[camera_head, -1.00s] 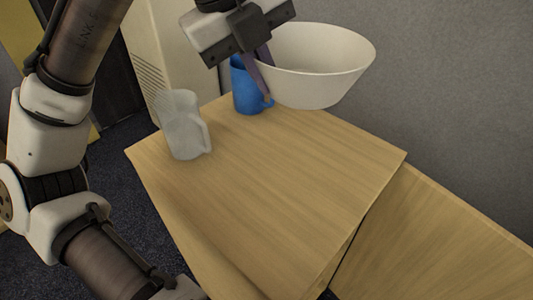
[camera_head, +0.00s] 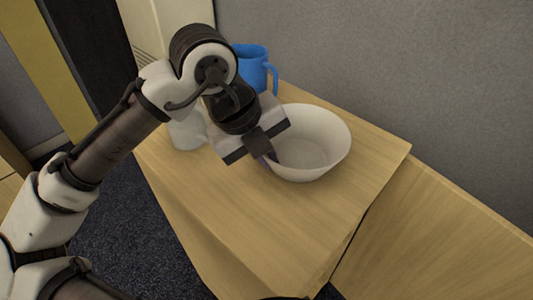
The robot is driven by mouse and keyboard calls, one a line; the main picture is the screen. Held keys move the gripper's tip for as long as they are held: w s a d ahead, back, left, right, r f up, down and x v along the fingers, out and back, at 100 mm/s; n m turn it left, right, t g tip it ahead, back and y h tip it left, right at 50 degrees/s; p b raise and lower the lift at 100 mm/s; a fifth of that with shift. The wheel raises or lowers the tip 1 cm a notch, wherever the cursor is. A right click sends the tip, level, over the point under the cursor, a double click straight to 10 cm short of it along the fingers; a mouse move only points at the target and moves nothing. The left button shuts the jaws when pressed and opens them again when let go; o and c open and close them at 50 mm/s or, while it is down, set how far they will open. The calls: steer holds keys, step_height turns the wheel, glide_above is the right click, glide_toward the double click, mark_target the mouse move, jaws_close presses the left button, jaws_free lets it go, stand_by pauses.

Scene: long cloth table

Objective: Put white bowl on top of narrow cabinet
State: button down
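The white bowl (camera_head: 318,150) is upright at the middle of the wooden cabinet top (camera_head: 290,225), on it or very close above it. I cannot tell whether its base touches the wood. My gripper (camera_head: 270,158) is at the bowl's left rim, angled down, with a dark finger showing just inside the rim. It appears shut on the rim, though the gripper body hides much of the fingers.
A blue mug (camera_head: 254,66) stands at the back of the top. A pale grey mug (camera_head: 187,130) stands at the left, partly hidden by my arm. A lower wooden surface (camera_head: 440,240) adjoins at right. The front of the top is clear.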

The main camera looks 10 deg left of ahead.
steer(key=shift+f, duration=0.2)
steer(key=c, duration=1.7)
jaws_free()
steer(key=shift+r, duration=0.15)
steer(key=v, duration=1.2)
